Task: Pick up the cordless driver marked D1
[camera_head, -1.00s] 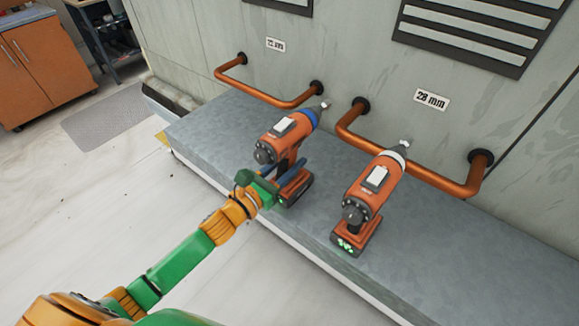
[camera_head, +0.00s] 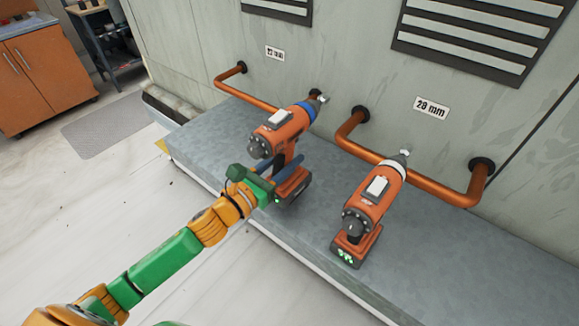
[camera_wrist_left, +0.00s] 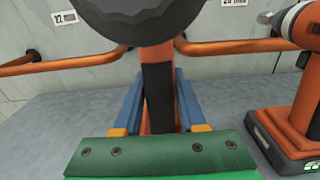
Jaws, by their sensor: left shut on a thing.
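Two orange cordless drivers are in the head view; I cannot read a D1 mark on either. The driver with the blue collar (camera_head: 285,130) is upright, its chuck toward the wall. My left gripper (camera_head: 274,172) is shut on its handle from the near side. In the left wrist view the handle (camera_wrist_left: 158,85) stands between the two blue fingers (camera_wrist_left: 157,108), and the green gripper body hides its base. The driver with the white collar (camera_head: 374,200) stands on the grey ledge to the right, apart from my gripper. My right gripper is not in view.
The grey ledge (camera_head: 450,250) runs along the wall. Copper pipes (camera_head: 410,170) stick out of the wall close behind both drivers, with size labels (camera_head: 431,107) above. An orange cabinet (camera_head: 45,75) stands far left. The floor on the left is open.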

